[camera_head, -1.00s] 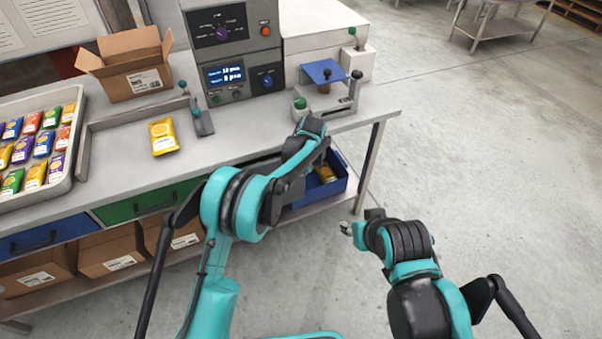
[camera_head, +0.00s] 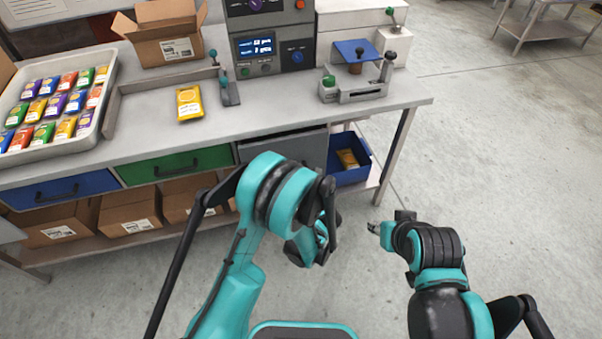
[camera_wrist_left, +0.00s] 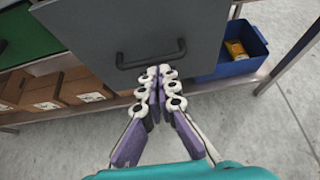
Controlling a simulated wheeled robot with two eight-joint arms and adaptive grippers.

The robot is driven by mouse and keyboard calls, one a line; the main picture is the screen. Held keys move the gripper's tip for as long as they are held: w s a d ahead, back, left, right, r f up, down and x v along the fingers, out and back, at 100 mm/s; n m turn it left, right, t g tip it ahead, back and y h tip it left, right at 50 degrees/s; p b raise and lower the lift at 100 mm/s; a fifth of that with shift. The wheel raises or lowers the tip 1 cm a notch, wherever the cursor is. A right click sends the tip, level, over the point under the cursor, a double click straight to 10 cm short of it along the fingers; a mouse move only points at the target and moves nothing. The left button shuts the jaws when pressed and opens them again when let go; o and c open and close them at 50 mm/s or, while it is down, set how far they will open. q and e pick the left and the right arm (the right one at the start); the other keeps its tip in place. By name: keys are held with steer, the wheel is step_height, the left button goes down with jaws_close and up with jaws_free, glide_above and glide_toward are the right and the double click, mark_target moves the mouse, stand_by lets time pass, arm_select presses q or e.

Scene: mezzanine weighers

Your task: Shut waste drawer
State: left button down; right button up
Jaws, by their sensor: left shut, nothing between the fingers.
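The waste drawer is the grey drawer under the right part of the bench. Its front (camera_head: 288,150) is partly hidden by my left arm in the head view. In the left wrist view the grey front (camera_wrist_left: 95,40) with its dark bar handle (camera_wrist_left: 150,56) fills the upper middle and overlaps the green drawer's edge. How far it stands out is hard to tell. My left gripper (camera_wrist_left: 160,88) is shut and empty, its fingertips just below the handle in that view. I cannot tell whether they touch the front. My right gripper (camera_head: 374,228) hangs over the floor, away from the bench.
A green drawer (camera_head: 180,166) and a blue drawer (camera_head: 60,190) lie to the left. A blue bin (camera_head: 352,174) with a yellow packet stands on the lower shelf at right, beside a table leg (camera_head: 396,150). Cardboard boxes (camera_head: 130,214) fill the shelf. Floor at right is clear.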

mark_target(292, 154)
arm_select(q)
steer(key=x, duration=0.4)
steer(key=b+x, duration=0.1)
steer(key=x, duration=0.3)
steer(key=r+b+x, duration=0.1)
steer(key=x, duration=0.3)
steer(key=shift+w+a, duration=0.1)
steer(key=shift+w, duration=0.2)
steer(key=shift+w+a+r, duration=0.1)
steer(key=shift+w+r, duration=0.1)
steer(key=shift+w, duration=0.25)
steer(key=w, duration=0.1)
steer(key=w+a, duration=0.1)
steer(key=w, duration=0.2)
steer(key=shift+w+a, duration=0.3)
steer(key=shift+w, duration=0.05)
steer(key=shift+w+r, duration=0.1)
steer(key=shift+r, duration=0.05)
